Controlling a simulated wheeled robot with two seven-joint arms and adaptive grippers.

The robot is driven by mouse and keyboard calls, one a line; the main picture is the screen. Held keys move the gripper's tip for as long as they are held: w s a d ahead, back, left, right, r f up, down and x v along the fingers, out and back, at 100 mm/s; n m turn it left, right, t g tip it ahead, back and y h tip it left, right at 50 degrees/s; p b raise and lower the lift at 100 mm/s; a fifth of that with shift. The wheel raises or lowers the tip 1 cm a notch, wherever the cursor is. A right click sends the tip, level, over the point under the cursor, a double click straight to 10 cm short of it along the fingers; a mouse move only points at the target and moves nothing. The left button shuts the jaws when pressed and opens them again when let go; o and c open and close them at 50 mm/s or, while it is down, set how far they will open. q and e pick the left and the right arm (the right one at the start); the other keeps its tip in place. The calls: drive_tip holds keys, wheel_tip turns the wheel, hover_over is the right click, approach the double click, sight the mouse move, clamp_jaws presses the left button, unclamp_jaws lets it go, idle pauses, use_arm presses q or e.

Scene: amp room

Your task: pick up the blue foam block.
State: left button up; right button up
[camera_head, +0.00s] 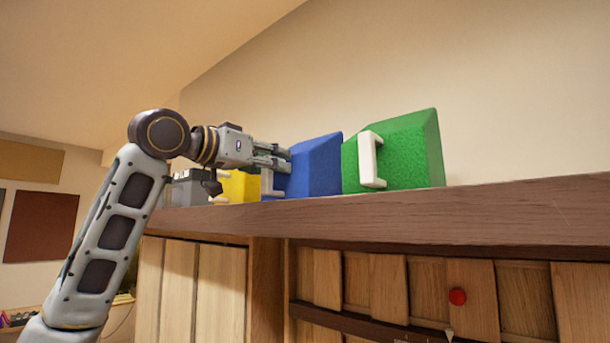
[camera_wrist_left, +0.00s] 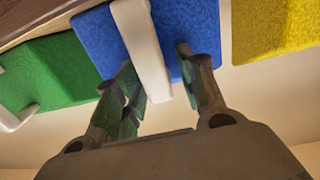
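The blue foam block (camera_head: 318,165) stands on a wooden ledge between a green block and a yellow one. A white handle (camera_head: 267,183) is on its near face. In the left wrist view the blue block (camera_wrist_left: 98,40) fills the top middle, with its white handle (camera_wrist_left: 141,45) running down across it. My left gripper (camera_head: 285,160) is at the block's handle side. In the left wrist view the left gripper's fingers (camera_wrist_left: 158,68) are apart, one on each side of the handle, with a gap visible on the right side. My right gripper is not in view.
A green block (camera_head: 410,152) with a white handle stands to the right of the blue one. A yellow block (camera_head: 238,186) and a grey object (camera_head: 188,190) are to the left. The wooden ledge (camera_head: 450,220) runs along the wall, with its right part bare.

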use_arm(q)
clamp_jaws()
drive_tip(key=shift+r, duration=0.25)
wheel_tip(320, 180, up, 18)
drive_tip(key=shift+f, duration=0.25)
idle(1.2)
idle(0.5)
